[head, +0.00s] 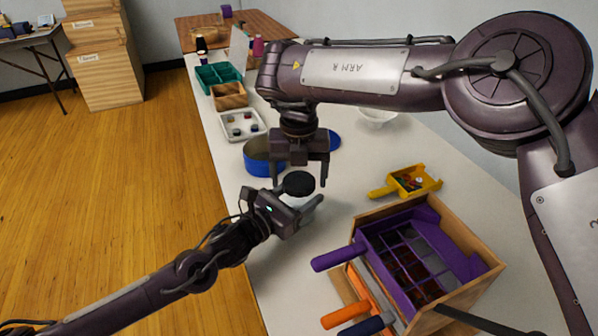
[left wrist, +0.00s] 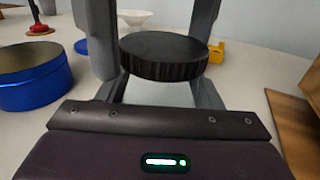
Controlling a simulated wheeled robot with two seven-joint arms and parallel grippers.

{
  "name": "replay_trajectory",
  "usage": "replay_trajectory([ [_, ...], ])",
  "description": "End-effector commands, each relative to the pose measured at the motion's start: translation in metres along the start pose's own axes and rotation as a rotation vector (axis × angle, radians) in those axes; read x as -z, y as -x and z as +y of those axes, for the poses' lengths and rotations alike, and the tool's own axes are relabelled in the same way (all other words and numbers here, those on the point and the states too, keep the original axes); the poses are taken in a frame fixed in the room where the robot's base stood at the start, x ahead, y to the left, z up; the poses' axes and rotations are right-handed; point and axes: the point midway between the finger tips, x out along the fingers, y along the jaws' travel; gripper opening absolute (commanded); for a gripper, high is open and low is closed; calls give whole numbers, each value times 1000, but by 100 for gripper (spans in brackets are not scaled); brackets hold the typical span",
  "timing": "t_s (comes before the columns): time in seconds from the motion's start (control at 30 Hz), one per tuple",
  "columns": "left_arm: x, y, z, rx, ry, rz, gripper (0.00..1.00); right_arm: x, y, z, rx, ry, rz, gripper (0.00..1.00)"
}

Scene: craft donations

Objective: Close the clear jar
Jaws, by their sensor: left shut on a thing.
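The clear jar (head: 306,207) stands on the white table, with its black lid (head: 299,184) on top. The lid also shows large in the left wrist view (left wrist: 165,55), level and ribbed around its edge; I cannot tell whether it is screwed tight. My left gripper (head: 292,206) is shut on the jar's body below the lid, from the left. My right gripper (head: 299,182) points down over the jar, its fingers apart on either side of the lid, with gaps showing. Much of the jar is hidden by the left gripper.
A blue tin (head: 262,158) and blue lid (head: 334,140) lie behind the jar. A yellow scoop (head: 412,183) with small pieces is at right. A wooden cabinet (head: 470,228) with a pulled-out purple drawer stands front right. A white tray (head: 241,137) and bowl (head: 376,117) are further back.

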Motion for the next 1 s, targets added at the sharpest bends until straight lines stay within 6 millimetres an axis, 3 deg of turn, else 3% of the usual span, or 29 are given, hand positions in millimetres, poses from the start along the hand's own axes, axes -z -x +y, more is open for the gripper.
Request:
replay_trajectory([
  [0.03, 0, 0, 0, 0, 0, 0, 0, 0, 0, 0, 0, 0, 0, 75],
  [0.33, 0, 0, 0, 0, 0, 0, 0, 0, 0, 0, 0, 0, 0, 36],
  [0.53, 0, 0, 0, 0, 0, 0, 0, 0, 0, 0, 0, -2, 0, 34],
  [0.57, 0, 0, 0, 0, 0, 0, 0, 0, 0, 0, 0, -2, 0, 64],
  [0.73, 0, 0, 0, 0, 0, 0, 0, 0, 0, 0, 0, -2, 0, 86],
  [1.0, 0, 0, 0, 0, 0, 0, 0, 0, 1, 0, 0, -2, 0, 87],
])
